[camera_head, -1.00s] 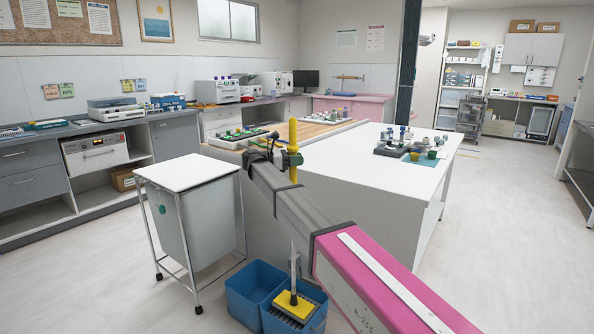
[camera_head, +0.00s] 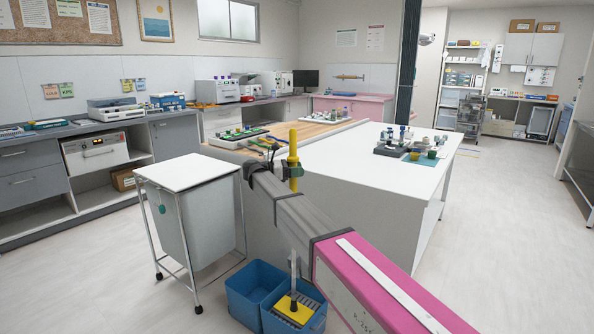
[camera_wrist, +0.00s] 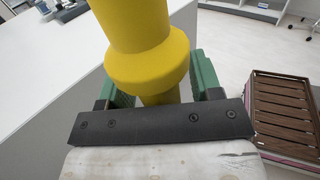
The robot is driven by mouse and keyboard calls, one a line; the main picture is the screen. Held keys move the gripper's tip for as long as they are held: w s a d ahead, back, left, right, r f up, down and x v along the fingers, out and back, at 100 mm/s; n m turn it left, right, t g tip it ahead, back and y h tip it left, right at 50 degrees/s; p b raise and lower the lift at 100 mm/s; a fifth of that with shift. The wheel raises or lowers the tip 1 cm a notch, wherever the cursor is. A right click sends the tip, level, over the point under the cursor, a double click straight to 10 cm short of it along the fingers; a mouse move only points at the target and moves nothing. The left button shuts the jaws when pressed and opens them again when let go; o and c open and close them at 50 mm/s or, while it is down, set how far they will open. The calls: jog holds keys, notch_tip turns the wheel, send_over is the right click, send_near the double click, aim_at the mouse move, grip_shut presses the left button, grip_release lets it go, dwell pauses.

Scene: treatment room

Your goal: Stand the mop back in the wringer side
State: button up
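The mop has a yellow handle (camera_head: 293,140), a pale pole and a yellow head (camera_head: 294,309). It stands about upright. My gripper (camera_head: 295,171) is shut around the handle; in the wrist view its green fingers (camera_wrist: 160,92) flank the handle (camera_wrist: 146,60) just below a wide collar. The blue bucket (camera_head: 250,283) on the floor has two compartments. The mop head is at the right one, which holds a grey slatted wringer (camera_head: 279,304). Whether the head touches the wringer is unclear. My arm hides part of the pole.
A white-topped wheeled cart (camera_head: 186,173) stands left of the bucket. A white island table (camera_head: 350,165) with small items stands behind my arm. The wrist view shows a brown slatted object (camera_wrist: 284,108) at the right. The floor on the right (camera_head: 510,220) is clear.

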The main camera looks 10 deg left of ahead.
jog(key=shift+r, duration=0.1)
jog(key=v, duration=1.2)
